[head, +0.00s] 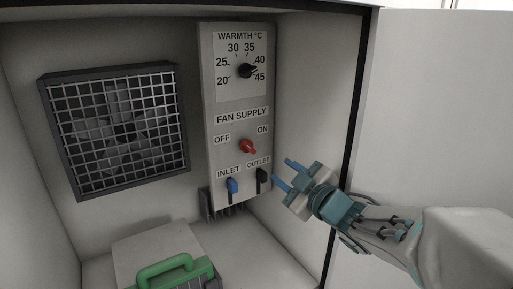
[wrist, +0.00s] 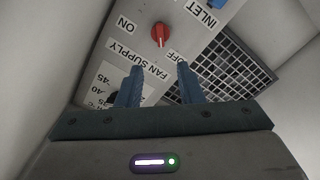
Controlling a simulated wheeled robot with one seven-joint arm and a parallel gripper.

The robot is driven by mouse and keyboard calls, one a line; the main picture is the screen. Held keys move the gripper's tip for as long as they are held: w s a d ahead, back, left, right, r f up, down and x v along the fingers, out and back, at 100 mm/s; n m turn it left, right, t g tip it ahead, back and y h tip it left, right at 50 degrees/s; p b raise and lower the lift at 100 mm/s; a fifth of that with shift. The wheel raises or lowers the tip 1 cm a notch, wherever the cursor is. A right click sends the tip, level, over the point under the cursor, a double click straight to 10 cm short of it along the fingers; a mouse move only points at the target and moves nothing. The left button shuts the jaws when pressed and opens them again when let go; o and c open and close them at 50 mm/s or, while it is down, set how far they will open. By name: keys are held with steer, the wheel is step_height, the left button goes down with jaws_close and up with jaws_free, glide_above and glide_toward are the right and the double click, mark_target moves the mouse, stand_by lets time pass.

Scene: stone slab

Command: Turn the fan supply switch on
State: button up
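The red fan supply switch (head: 248,147) is a rotary knob on the grey control panel (head: 209,97), between the OFF label on its left and the ON label on its right. Its upper end leans left, toward OFF. The wrist view shows the red knob (wrist: 159,35) beyond the fingertips, with the panel text turned nearly upside down. My gripper (head: 288,172) is open and empty, to the right of and slightly below the knob, apart from it. Its two blue fingers also show in the wrist view (wrist: 159,72), with a clear gap between them.
A warmth dial (head: 246,71) sits above the switch; a blue inlet lever (head: 232,186) and black outlet lever (head: 262,175) sit below it. A caged fan (head: 118,127) is at left. A green-handled box (head: 176,271) stands on the floor. The cabinet's right edge (head: 352,135) is near my arm.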

mark_target(251, 148)
steer(key=p+x, duration=0.1)
steer(key=x, duration=1.2)
steer(key=shift+w+a+r+p, duration=0.1)
steer(key=shift+w+a+p, duration=0.1)
steer(key=shift+a+p, duration=0.15)
jaws_close()
